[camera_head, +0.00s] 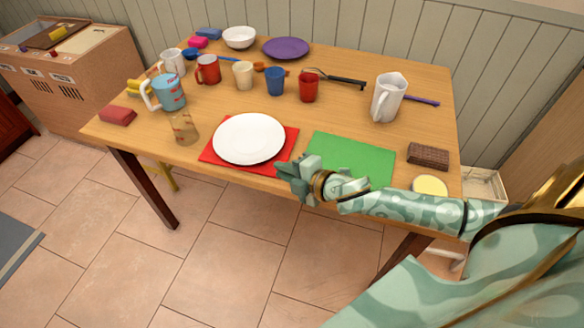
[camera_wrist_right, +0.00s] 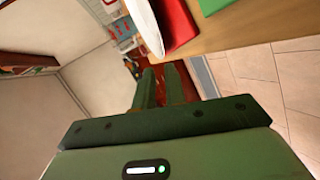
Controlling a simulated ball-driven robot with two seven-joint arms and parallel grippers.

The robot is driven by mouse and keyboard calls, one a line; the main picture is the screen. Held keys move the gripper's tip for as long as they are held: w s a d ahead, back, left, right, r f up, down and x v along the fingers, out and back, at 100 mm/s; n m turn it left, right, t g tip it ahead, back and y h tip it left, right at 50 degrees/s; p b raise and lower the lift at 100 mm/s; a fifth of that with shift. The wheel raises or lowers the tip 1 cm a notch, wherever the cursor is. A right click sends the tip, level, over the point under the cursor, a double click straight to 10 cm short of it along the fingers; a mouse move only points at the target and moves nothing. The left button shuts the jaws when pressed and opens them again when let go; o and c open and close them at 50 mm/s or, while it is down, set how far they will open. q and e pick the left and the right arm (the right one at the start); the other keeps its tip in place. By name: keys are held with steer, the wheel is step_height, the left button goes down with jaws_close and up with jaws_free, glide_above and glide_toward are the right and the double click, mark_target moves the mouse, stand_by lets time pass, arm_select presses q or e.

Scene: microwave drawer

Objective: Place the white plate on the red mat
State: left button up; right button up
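The white plate (camera_head: 249,138) lies on the red mat (camera_head: 212,155) near the table's front edge, with red showing around it. My right gripper (camera_head: 281,170) is at the mat's front right corner, just right of and in front of the plate, and appears apart from it. In the right wrist view, its two fingers (camera_wrist_right: 163,84) have a gap between them with nothing held. The plate's rim (camera_wrist_right: 146,24) and the red mat (camera_wrist_right: 176,22) show above the fingers there. My left gripper is in neither view.
A green mat (camera_head: 350,157) lies right of the red mat, behind my right arm. A glass jar (camera_head: 184,129) stands left of the plate. Several cups, a white pitcher (camera_head: 388,97) and a purple plate (camera_head: 286,48) stand farther back. A brown brick-like block (camera_head: 428,156) is at right.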

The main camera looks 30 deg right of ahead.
steer(key=s+a+f+m, duration=0.4)
steer(key=s+f+m, duration=0.1)
steer(key=f+m, duration=0.25)
steer(key=s+d+f+m+g+h, duration=0.2)
steer(key=s+f+g, duration=0.1)
steer(key=s+f, duration=0.55)
steer(key=s+d+f+m+g+h, duration=0.1)
steer(key=s+d+f+m+g, duration=0.3)
steer(key=f, duration=0.7)
steer(key=s+a+f+m+g, duration=0.1)
steer(key=s+f+g, duration=0.2)
steer(key=s, duration=1.3)
steer(key=s+a+f+m+g+h, duration=0.1)
steer(key=s+f+g, duration=0.2)
steer(key=s+f, duration=0.6)
steer(key=s, duration=0.7)
steer(key=shift+s+a+f, duration=0.15)
steer(key=shift+s+f, duration=0.1)
